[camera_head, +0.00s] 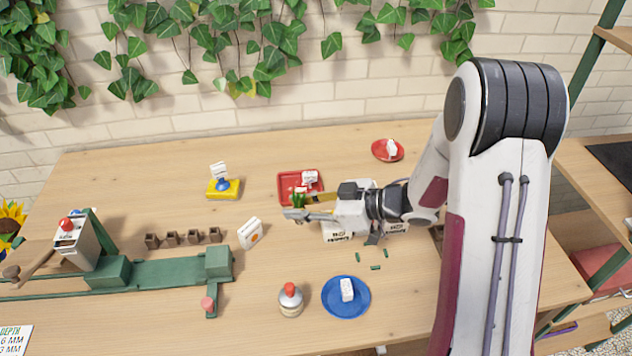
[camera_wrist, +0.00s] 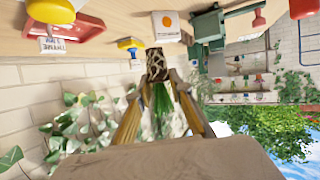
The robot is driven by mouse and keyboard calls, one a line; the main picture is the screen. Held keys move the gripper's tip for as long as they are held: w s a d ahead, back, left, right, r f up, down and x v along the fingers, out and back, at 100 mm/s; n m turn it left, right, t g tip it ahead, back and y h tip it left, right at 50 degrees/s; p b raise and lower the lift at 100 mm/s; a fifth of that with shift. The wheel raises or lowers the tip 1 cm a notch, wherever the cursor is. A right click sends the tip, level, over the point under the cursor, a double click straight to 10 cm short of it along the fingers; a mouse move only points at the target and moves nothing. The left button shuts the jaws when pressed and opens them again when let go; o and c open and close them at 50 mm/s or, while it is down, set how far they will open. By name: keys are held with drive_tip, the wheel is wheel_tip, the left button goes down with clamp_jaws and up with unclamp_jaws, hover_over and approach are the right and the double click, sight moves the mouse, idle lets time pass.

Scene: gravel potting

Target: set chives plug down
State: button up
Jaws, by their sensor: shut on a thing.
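My gripper (camera_head: 297,213) is shut on the chives plug, whose green leaves (camera_head: 299,198) show just above the fingers in the head view. In the wrist view the gripper (camera_wrist: 160,92) has its two fingers on either side of the plug. The dark, pale-speckled root block (camera_wrist: 157,64) sticks out past the fingertips, and the green leaves (camera_wrist: 161,105) lie between the fingers. The plug appears in front of the red tray (camera_head: 285,181) in the head view; its height above the table cannot be told.
A white labelled container (camera_head: 335,236) stands partly under my gripper. A white packet (camera_head: 250,232) and several small brown pots (camera_head: 193,244) are to the left. A blue plate (camera_head: 360,310) and a red-topped bottle (camera_head: 290,304) are in front. A yellow block (camera_head: 233,190) stands behind.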

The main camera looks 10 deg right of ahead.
sight(299, 203)
wheel_tip(299, 203, up, 11)
drive_tip(key=shift+f, duration=0.1)
drive_tip(key=w+d+m+t+h, duration=0.2)
drive_tip(key=w+d, duration=0.3)
drive_tip(key=w, duration=0.6)
drive_tip(key=w+d+m+t+h, duration=0.15)
drive_tip(key=w+d, duration=0.25)
drive_tip(key=w, duration=0.6)
drive_tip(key=w+d+m+t+h, duration=0.25)
drive_tip(key=w+d, duration=0.25)
drive_tip(key=w, duration=0.6)
wheel_tip(299, 203, down, 11)
drive_tip(key=y, duration=0.1)
drive_tip(key=shift+g, duration=0.4)
drive_tip(key=shift+f, duration=3.05)
drive_tip(key=shift+f, duration=0.1)
drive_tip(key=shift+f, duration=1.8)
drive_tip(key=shift+f, duration=0.15)
